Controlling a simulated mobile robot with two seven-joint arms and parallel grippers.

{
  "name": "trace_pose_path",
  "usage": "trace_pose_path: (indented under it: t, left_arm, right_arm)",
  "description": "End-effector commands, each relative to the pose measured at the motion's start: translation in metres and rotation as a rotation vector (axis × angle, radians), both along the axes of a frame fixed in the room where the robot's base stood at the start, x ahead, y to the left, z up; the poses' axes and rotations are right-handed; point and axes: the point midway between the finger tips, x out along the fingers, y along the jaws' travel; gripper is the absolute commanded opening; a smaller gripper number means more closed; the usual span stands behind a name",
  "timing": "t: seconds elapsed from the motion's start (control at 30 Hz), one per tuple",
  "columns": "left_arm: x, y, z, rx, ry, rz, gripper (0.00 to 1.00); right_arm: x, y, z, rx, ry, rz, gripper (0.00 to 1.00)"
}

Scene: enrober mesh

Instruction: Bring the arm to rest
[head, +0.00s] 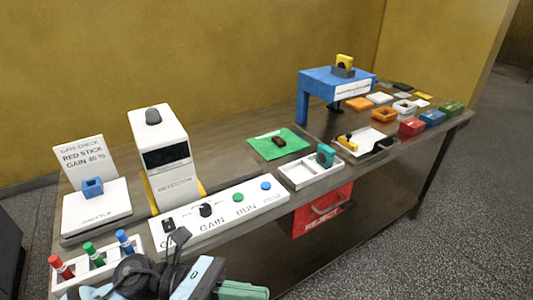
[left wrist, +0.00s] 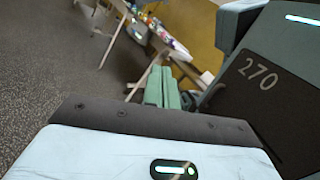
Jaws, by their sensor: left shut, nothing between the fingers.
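My left gripper (head: 262,293) is at the bottom edge of the head view, in front of the workbench, with its pale blue body (head: 200,276) and green fingers partly cut off by the frame. In the left wrist view the green fingers (left wrist: 163,88) are close together, shut and empty. A part of my own arm marked 270 (left wrist: 258,75) fills the right of that view. The bench with its items shows small and tilted behind the fingers. My right gripper is not in view.
The workbench (head: 225,150) carries a control panel (head: 270,205), a marker holder (head: 115,262), a white machine (head: 165,150), a white two-part tray (head: 297,178) and a blue stand (head: 335,80). A red reject bin (head: 310,218) hangs under the front edge. Grey floor (head: 440,200) is free at right.

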Motion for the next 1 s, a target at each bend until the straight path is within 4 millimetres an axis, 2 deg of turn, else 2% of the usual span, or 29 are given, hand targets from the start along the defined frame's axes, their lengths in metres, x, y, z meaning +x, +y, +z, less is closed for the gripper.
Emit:
trace_pose_path:
  t: [0.13, 0.27, 0.37, 0.47, 0.5, 0.57, 0.6, 0.67, 0.8, 0.93, 0.97, 1.0]
  left_arm:
    - [0.019, 0.005, 0.002, -0.217, 0.433, 0.182, 0.00]
    - [0.040, 0.025, -0.017, -0.401, 0.826, 0.337, 0.00]
    - [0.052, 0.047, -0.047, -0.544, 1.134, 0.456, 0.00]
    - [0.053, 0.073, -0.090, -0.691, 1.443, 0.577, 0.00]
    - [0.050, 0.084, -0.109, -0.753, 1.566, 0.627, 0.00]
    - [0.041, 0.100, -0.141, -0.848, 1.748, 0.700, 0.00]
    - [0.032, 0.111, -0.164, -0.911, 1.868, 0.751, 0.00]
    - [0.014, 0.126, -0.196, -1.008, 2.037, 0.823, 0.00]
    - [-0.040, 0.153, -0.260, -1.227, 2.368, 0.982, 0.00]
    - [-0.091, 0.167, -0.300, -1.398, 2.579, 1.100, 0.00]
    - [-0.101, 0.169, -0.307, 1.392, -2.545, -1.089, 0.00]
    - [-0.112, 0.171, -0.314, 1.376, -2.491, -1.073, 0.00]
  right_arm:
    - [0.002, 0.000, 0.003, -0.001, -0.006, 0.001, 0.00]
    - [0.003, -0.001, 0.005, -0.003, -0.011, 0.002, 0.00]
    - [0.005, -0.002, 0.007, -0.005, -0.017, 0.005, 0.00]
    - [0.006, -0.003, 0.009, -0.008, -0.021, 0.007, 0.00]
    - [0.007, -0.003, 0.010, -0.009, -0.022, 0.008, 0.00]
    - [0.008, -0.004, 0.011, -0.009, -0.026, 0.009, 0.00]
    - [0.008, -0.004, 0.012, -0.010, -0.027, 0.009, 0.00]
    - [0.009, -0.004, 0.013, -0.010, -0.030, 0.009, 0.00]
    - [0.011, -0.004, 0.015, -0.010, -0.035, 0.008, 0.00]
    - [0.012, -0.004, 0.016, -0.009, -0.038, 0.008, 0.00]
    - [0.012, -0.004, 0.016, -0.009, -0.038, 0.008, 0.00]
    - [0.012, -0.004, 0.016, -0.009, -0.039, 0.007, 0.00]
